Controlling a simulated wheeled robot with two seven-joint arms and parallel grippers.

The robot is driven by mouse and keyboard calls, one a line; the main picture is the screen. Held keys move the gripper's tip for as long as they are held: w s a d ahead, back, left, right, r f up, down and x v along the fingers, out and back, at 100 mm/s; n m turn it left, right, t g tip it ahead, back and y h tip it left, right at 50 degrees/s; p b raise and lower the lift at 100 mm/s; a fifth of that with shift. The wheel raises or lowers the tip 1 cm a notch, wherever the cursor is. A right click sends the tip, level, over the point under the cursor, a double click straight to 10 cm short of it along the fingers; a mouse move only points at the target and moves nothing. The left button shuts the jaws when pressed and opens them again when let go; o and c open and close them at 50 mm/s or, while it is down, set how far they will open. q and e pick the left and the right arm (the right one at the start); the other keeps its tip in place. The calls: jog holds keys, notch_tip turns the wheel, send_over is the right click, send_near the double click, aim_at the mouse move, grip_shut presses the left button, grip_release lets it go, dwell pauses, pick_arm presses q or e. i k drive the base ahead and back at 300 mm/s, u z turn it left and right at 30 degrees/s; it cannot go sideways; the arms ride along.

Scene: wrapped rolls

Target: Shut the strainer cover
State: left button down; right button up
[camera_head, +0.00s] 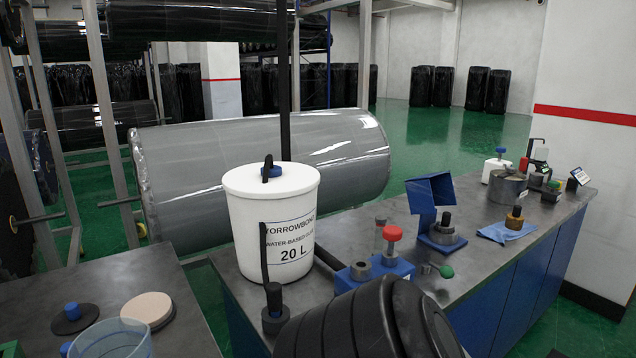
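What looks like the strainer is a low blue unit (438,242) on the grey bench, right of centre. A dark, round metal fitting (446,223) stands on it. A blue hood-like cover (429,194) stands raised and tilted above its back left side, so the unit looks open; I cannot make out a hinge. Neither gripper can be made out. A large black ribbed cylinder in the bottom centre hides part of the bench front.
A white 20 L glue bucket (262,232) stands left of the unit. A blue block (375,275) with a red knob (392,233) sits in front of it. A blue cloth (500,232) and a metal pot (507,186) lie to the right. A second table (185,320) is at left.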

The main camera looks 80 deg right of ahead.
aim_at(427, 192)
jog(key=z, duration=4)
jog(key=i, duration=1)
jog(key=z, duration=1.8)
